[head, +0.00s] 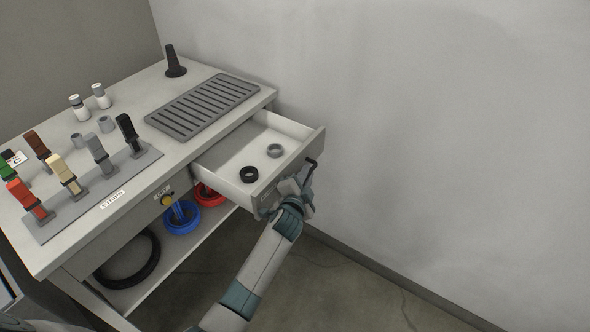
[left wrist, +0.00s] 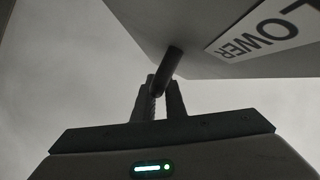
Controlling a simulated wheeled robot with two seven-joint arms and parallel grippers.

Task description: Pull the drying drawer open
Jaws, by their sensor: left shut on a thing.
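The drying drawer (head: 226,161) stands pulled out from the right end of the bench, with its inside in view. A black ring (head: 249,174) and a grey ring (head: 275,150) lie flat in it. My left gripper (head: 301,178) is at the drawer's front, shut on the dark bar handle (head: 309,168). In the left wrist view the fingers (left wrist: 160,98) close around the handle bar (left wrist: 167,70), below a pale panel (left wrist: 205,35) with a label reading "LOWER". My right gripper is not in view.
Blue (head: 181,218) and red (head: 209,195) coils lie on the shelf below. The floor right of the drawer is clear up to the wall.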

